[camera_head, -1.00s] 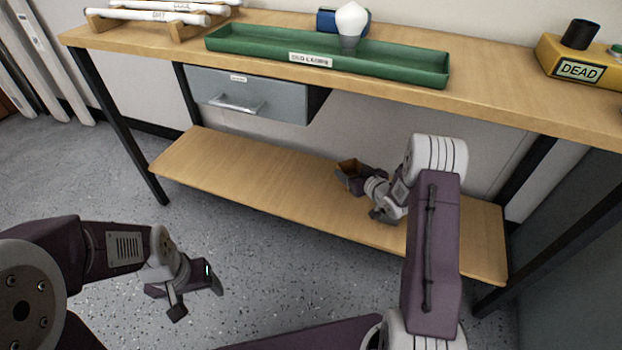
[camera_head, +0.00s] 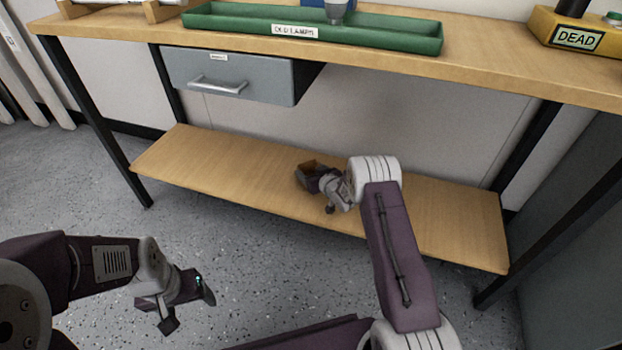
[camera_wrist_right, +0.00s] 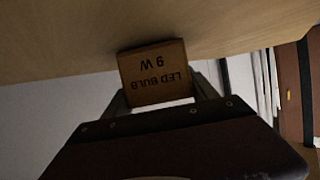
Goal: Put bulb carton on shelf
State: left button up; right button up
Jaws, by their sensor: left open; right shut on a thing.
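The bulb carton (camera_head: 306,172) is a small brown box over the lower wooden shelf (camera_head: 235,183). The right wrist view shows its face (camera_wrist_right: 156,72) with "LED BULB 9 W" upside down. My right gripper (camera_head: 321,178) is shut on the carton. The carton is at or very near the shelf surface; I cannot tell whether it touches. In the right wrist view the wooden surface (camera_wrist_right: 60,35) fills the top, right behind the carton. My left gripper (camera_head: 188,309) is open and empty, low over the floor in front of the bench.
Above the shelf are the bench top (camera_head: 480,60) and a grey drawer (camera_head: 230,78), shut. A green tray (camera_head: 390,36) labelled for old lamps and a yellow "DEAD" box (camera_head: 578,38) stand on top. Dark bench legs (camera_head: 95,125) flank the shelf. The shelf is bare on both sides.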

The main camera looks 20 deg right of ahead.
jog(key=shift+f+p, duration=0.2)
jog(key=shift+p, duration=0.1)
jog(key=shift+f, duration=0.2)
jog(key=o, duration=1.3)
pick_arm(q)
jog(key=shift+f, duration=0.25)
pick_arm(e)
jog(key=shift+o, duration=0.2)
jog(key=shift+r, duration=0.1)
